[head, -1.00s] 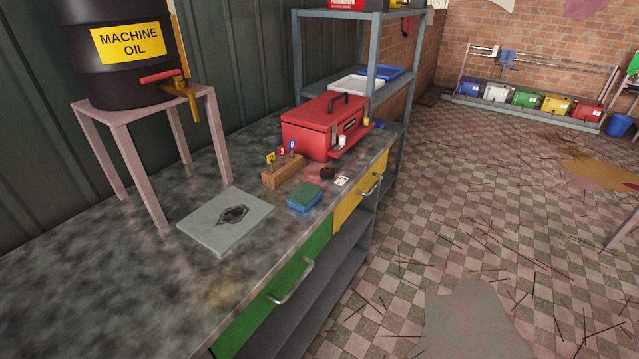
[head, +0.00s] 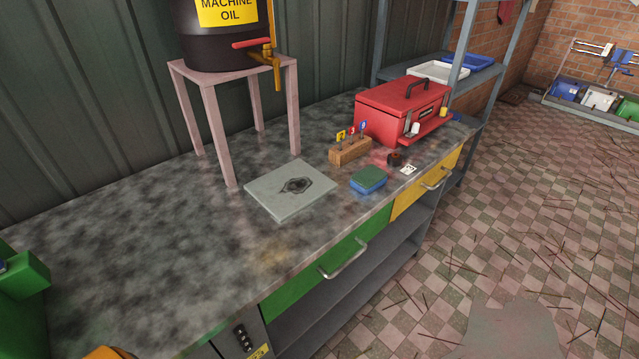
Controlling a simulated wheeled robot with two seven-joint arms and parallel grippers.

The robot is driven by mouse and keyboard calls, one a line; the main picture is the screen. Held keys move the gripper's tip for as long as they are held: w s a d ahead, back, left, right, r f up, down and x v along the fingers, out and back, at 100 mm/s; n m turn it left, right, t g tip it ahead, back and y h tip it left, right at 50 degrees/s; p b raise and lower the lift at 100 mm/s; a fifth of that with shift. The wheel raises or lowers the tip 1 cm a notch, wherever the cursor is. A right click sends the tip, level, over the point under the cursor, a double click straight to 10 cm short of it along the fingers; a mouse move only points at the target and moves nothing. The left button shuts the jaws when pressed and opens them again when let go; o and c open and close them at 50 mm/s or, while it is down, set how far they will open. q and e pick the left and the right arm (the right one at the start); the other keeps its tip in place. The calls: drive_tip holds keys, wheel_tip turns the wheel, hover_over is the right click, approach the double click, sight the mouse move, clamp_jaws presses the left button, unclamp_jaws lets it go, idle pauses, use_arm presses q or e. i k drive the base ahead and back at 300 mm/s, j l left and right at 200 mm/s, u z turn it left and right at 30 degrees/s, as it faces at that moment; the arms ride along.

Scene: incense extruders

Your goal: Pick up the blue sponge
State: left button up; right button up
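The blue sponge (head: 368,184) lies flat on the grey workbench (head: 150,235), close to its front edge. Its top is green and its lower part is blue. Nothing touches it from above. Neither of my grippers shows in the head view.
A grey plate (head: 290,190) lies left of the sponge. Behind are a wooden block with small flags (head: 350,151) and a red toolbox (head: 400,110). A pink stand (head: 215,120) holds an oil drum (head: 222,40).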

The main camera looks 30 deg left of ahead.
sight(369, 180)
drive_tip(key=i+l+u, duration=0.65)
drive_tip(key=u, duration=0.15)
drive_tip(key=i+l+u, duration=0.1)
drive_tip(key=l+u, duration=0.15)
drive_tip(key=l, duration=0.2)
drive_tip(key=i+l+u, duration=0.25)
drive_tip(key=l+u, duration=0.25)
drive_tip(key=l, duration=0.2)
drive_tip(key=l+u, duration=0.3)
drive_tip(key=l, duration=0.1)
